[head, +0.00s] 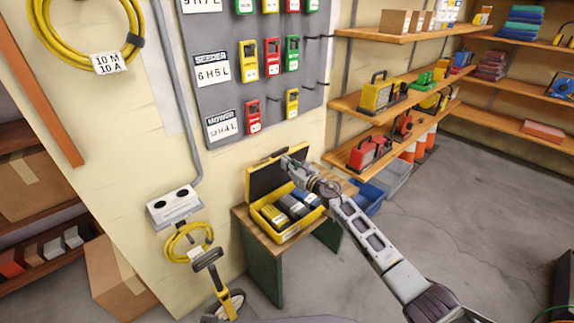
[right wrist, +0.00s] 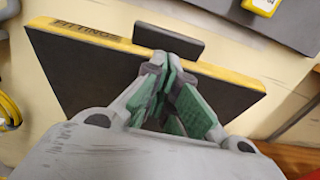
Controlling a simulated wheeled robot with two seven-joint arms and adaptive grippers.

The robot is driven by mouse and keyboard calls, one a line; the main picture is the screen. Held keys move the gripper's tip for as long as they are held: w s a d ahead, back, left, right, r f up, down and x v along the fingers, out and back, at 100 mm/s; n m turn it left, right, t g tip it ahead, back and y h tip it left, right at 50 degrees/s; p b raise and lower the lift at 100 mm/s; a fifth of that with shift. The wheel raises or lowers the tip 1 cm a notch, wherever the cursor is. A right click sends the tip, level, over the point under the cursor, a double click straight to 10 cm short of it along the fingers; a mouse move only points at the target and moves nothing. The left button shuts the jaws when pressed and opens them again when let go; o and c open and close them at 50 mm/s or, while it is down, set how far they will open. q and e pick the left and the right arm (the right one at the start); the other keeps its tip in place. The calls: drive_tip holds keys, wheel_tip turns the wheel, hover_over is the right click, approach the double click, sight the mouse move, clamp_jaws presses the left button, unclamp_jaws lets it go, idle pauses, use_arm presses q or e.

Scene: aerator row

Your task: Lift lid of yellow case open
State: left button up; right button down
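The yellow case (head: 287,234) sits on a small wooden-topped bench against the wall. Its lid (head: 262,180) stands raised at the back, dark inside face toward the room. Several grey, yellow and blue items lie in the case. In the right wrist view the lid (right wrist: 85,75) has a yellow rim marked FITTINGS, with a dark handle (right wrist: 167,41) beyond it. My right gripper (head: 287,161) is at the lid's upper edge. In the right wrist view, its green-padded fingers (right wrist: 165,68) come together at the tips, overlapping the rim; contact is unclear. My left gripper is not in view.
The bench (head: 259,238) has green sides. A grey tag board (head: 262,75) hangs above it. Shelves (head: 365,105) with tools stand to the right, above a blue bin (head: 369,199). A yellow-handled tool (head: 216,284) stands left of the bench. Open floor lies to the right.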

drive_tip(key=shift+w, duration=0.1)
drive_tip(key=shift+b+x, duration=0.8)
drive_tip(key=shift+x, duration=0.75)
drive_tip(key=shift+r, duration=0.2)
drive_tip(key=shift+f, duration=0.2)
drive_tip(key=shift+s+d+f+b, duration=0.1)
drive_tip(key=shift+s+f+b, duration=0.05)
drive_tip(key=shift+f+b, duration=0.9)
drive_tip(key=shift+s+d+f+b, duration=0.1)
drive_tip(key=shift+f+b, duration=0.85)
drive_tip(key=shift+b, duration=0.05)
drive_tip(key=shift+f, duration=0.1)
drive_tip(key=shift+s, duration=0.1)
